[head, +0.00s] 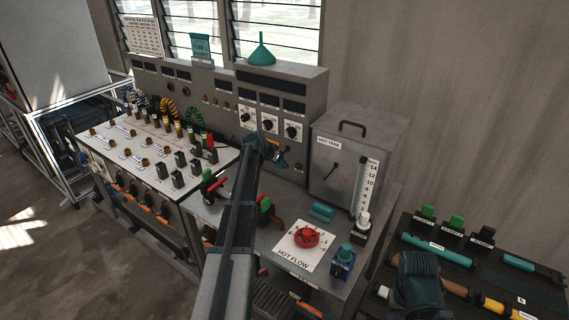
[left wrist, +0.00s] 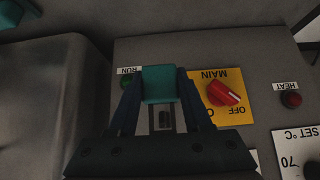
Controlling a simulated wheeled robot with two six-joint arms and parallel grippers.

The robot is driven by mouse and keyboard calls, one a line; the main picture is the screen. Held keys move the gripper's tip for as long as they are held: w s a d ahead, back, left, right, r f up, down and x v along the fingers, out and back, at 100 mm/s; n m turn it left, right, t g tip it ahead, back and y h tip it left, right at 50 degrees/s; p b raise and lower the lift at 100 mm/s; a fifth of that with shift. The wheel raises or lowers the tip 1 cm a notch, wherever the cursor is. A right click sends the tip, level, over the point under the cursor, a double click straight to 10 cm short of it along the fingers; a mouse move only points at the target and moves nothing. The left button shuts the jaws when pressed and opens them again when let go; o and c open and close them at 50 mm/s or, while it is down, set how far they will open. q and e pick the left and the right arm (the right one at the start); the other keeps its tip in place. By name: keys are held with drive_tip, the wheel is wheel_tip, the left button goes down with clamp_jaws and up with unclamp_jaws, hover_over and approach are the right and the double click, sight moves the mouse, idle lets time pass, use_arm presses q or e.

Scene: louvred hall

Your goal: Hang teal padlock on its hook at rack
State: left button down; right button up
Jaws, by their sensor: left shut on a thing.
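My left gripper (head: 268,152) reaches over the console, close to its upright panel. In the left wrist view the left gripper (left wrist: 158,90) is shut on a teal block-shaped thing, which I take as the teal padlock (left wrist: 158,80). A small grey part shows below it between the fingers; its shape is unclear. The padlock is not clear in the head view, where the gripper hides it. My right gripper (head: 418,285) is low at the right, over the dark tray; its fingers cannot be made out. I cannot surely pick out the rack or its hook.
The red MAIN switch (left wrist: 223,92) is right of the held padlock in the left wrist view. The hot tank (head: 350,155) stands to the right. A red valve wheel (head: 306,236) and a blue-based fitting (head: 343,261) sit in front. A dark tray (head: 540,289) holds pipes.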

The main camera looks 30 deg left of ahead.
use_arm(q)
drive_tip(key=s, duration=0.5)
drive_tip(key=shift+s+a, duration=0.25)
drive_tip(key=shift+s, duration=0.15)
drive_tip(key=shift+s+d, duration=0.1)
